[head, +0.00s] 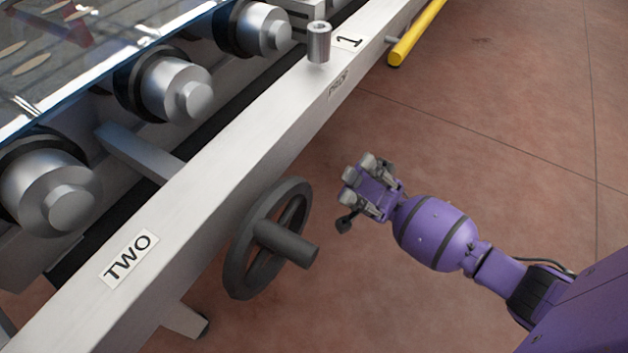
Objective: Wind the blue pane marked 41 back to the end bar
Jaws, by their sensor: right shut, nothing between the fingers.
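A sheet of clear bluish glass (95,55) lies over the rollers at the upper left; only its edge and corner area show, and no mark 41 can be read on it. A dark grey handwheel (240,275) with a stub handle (288,243) is mounted on the near side of the pale metal rail (215,165). My right gripper (352,178), on a purple arm, is shut and empty. It is to the right of the handwheel and apart from it. My left gripper is out of view. No end bar can be made out.
Several metal rollers (180,88) line the inner side of the rail. A short steel post (319,42) stands on the rail near a label "1" (348,41). A label "TWO" (128,258) is nearer. A yellow bar (416,35) is beyond. The reddish floor (500,120) at right is clear.

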